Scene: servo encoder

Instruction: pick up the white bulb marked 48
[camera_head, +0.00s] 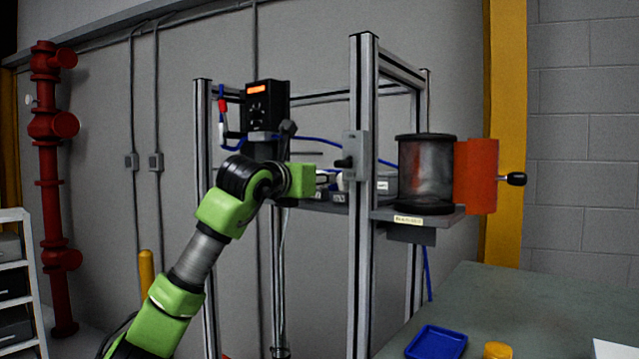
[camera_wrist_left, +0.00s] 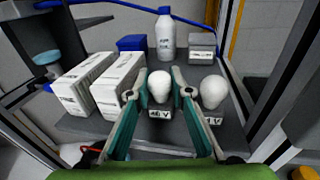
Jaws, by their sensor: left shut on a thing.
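A white bulb (camera_wrist_left: 160,80) stands between the two teal fingers of my left gripper (camera_wrist_left: 160,90) in the left wrist view. The fingers are shut on it. A small label (camera_wrist_left: 160,113) in front of it seems to read 48 V, though it is blurred. A second white bulb (camera_wrist_left: 213,90) stands just to the right, outside the fingers, with its own label (camera_wrist_left: 212,121). In the head view my left arm reaches into the metal frame, with the left gripper (camera_head: 328,179) at the shelf; the bulbs are hardly visible there. My right gripper is not in view.
On the grey shelf (camera_wrist_left: 75,124) are white boxes (camera_wrist_left: 118,82) at left, a blue-capped bottle (camera_wrist_left: 165,35) behind and a grey box (camera_wrist_left: 202,47) at back right. A frame post (camera_head: 362,250) stands close right of the gripper. A blue tray (camera_head: 437,342) lies on the table.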

